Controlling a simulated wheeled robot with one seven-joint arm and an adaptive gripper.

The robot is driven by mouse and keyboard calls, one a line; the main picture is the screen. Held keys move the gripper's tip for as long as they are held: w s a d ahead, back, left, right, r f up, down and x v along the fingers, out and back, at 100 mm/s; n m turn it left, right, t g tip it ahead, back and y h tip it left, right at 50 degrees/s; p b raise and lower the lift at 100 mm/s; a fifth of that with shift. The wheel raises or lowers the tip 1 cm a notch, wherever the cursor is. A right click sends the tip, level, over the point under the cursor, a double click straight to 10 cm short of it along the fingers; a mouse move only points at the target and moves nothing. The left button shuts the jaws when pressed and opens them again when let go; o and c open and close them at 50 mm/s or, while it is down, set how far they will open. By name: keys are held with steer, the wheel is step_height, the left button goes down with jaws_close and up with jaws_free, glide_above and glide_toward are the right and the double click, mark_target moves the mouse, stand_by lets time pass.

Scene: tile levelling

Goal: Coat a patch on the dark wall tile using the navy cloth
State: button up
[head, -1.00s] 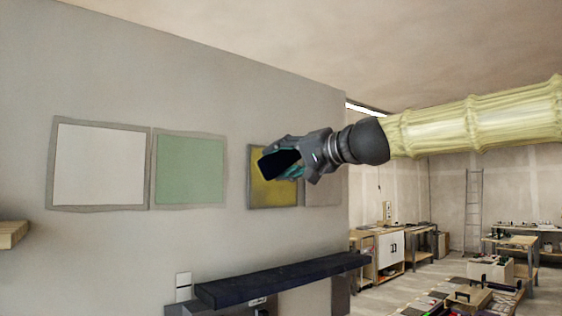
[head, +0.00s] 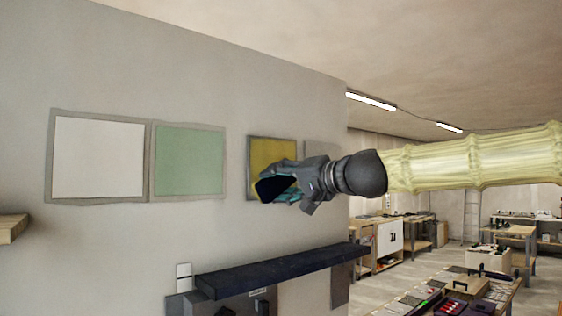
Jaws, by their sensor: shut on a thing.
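My gripper (head: 283,184) is shut on the navy cloth (head: 271,189), which shows as a dark pad at its tip. It is in front of the lower part of the yellow tile (head: 270,151); I cannot tell whether the cloth touches the wall. A dark brownish tile (head: 341,284) shows on the wall at the lower right, below the shelf, with its upper part hidden. I cannot be sure that it is the dark wall tile.
A white tile (head: 97,157), a green tile (head: 189,161) and a greyish tile (head: 320,150), partly hidden by my gripper, hang in the same row. A long dark shelf (head: 285,270) juts out below. A wooden ledge (head: 12,228) is at the left edge. Workbenches stand at the right.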

mark_target(250, 189)
steer(key=shift+s+a+f, duration=0.15)
steer(key=shift+f, duration=0.7)
steer(key=shift+w+d+r+x, duration=0.1)
steer(key=shift+x, duration=0.9)
steer(key=shift+w+d+r+x, duration=0.1)
steer(key=shift+x, duration=0.85)
steer(key=shift+w+d+r+x, duration=0.1)
steer(key=shift+x, duration=0.9)
steer(key=shift+x, duration=0.95)
steer(key=shift+w+d, duration=0.2)
steer(key=shift+d, duration=0.05)
steer(key=w+d, duration=0.2)
steer(key=d, duration=0.1)
steer(key=shift+w, duration=0.1)
steer(key=shift+s+a+b, duration=0.2)
steer(key=shift+s+a, duration=0.4)
steer(key=shift+a, duration=0.2)
steer(key=shift+s+a+b, duration=0.15)
steer(key=shift+s+a, duration=0.45)
steer(key=shift+a, duration=0.25)
